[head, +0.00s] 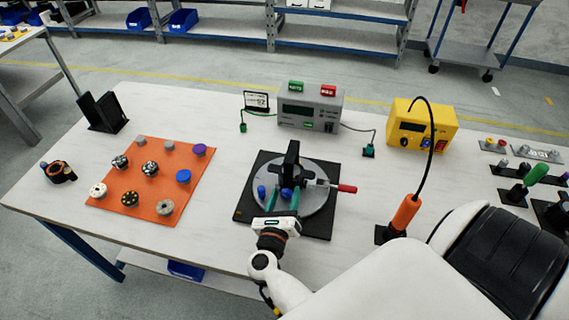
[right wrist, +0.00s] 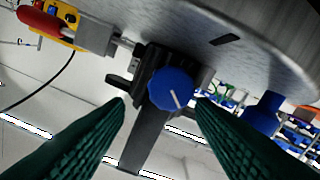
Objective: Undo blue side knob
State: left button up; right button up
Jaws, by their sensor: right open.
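A grey round plate (head: 318,210) lies on a black square base (head: 243,205) in the middle of the table. A black upright block (head: 291,160) and a red-handled clamp (head: 346,188) are on it. Two blue knobs show: one (head: 287,194) on the near side of the block and one (head: 261,191) to its left. My right gripper (head: 283,202) is open, its green fingers pointing at the block. In the right wrist view the block's blue knob (right wrist: 171,89), with a white line, appears between the fingertips; contact cannot be told. The other knob (right wrist: 262,113) is beyond the right finger.
An orange mat (head: 128,190) with several small knobs and parts lies left. A grey power unit (head: 310,110) and a yellow unit (head: 423,125) stand behind. An orange-handled tool (head: 405,213) stands right of the plate. The table is bare between mat and base.

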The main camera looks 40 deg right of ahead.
aim_at(288, 165)
notch_tip(288, 165, up, 8)
jog(key=p, duration=0.5)
